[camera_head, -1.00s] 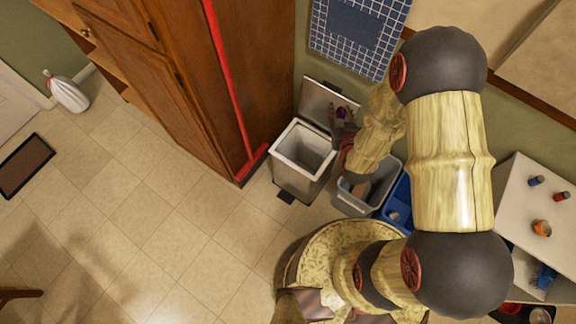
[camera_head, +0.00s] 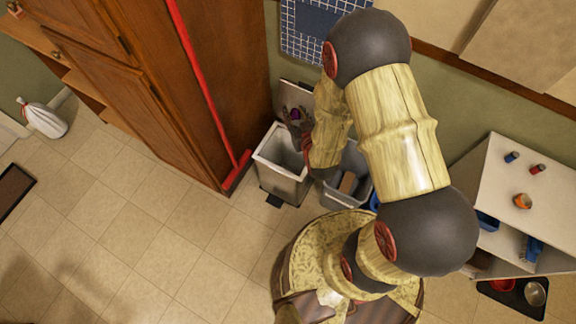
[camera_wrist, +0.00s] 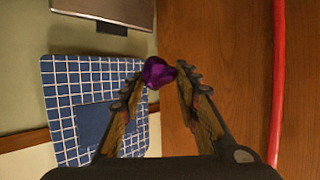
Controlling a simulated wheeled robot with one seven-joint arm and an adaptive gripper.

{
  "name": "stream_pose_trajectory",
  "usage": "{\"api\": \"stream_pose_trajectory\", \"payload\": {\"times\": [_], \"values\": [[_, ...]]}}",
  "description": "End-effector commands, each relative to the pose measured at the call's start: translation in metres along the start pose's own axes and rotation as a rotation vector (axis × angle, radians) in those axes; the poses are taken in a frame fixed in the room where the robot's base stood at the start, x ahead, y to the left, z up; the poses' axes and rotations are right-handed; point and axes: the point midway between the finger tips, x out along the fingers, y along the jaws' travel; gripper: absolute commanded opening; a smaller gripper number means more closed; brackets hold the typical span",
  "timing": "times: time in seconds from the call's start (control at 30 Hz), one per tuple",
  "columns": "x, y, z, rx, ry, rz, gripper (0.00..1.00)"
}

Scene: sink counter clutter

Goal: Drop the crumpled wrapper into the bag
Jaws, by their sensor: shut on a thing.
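The purple crumpled wrapper (camera_wrist: 158,72) is pinched between the fingertips of my gripper (camera_wrist: 160,75) in the wrist view. In the head view the wrapper (camera_head: 295,114) is a small purple spot at my gripper (camera_head: 298,119), which appears over the back of an open bin (camera_head: 280,184). The gap below cannot be judged. The white bag (camera_head: 43,119) with a red tie is on the floor at the far left, well away from my gripper. Whether a bag lines the bin is unclear.
The bin's lid (camera_head: 297,97) stands raised against the wall. A grey bin (camera_head: 334,193) is to its right. A wooden cabinet (camera_head: 150,80) and a red broom (camera_head: 205,85) are at left. Open tile floor (camera_head: 130,230) lies in front. A white shelf (camera_head: 482,178) stands at right.

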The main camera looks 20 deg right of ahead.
Motion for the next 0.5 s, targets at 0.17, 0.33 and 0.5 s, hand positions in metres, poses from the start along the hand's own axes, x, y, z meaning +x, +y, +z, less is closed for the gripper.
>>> {"api": "stream_pose_trajectory", "payload": {"times": [0.17, 0.33, 0.5], "values": [[0.0, 0.002, 0.026, 0.002, -0.008, 0.004, 0.18], [0.004, 0.005, 0.068, 0.004, -0.008, 0.01, 0.18], [0.018, 0.008, 0.107, 0.006, -0.007, 0.014, 0.18]]}}
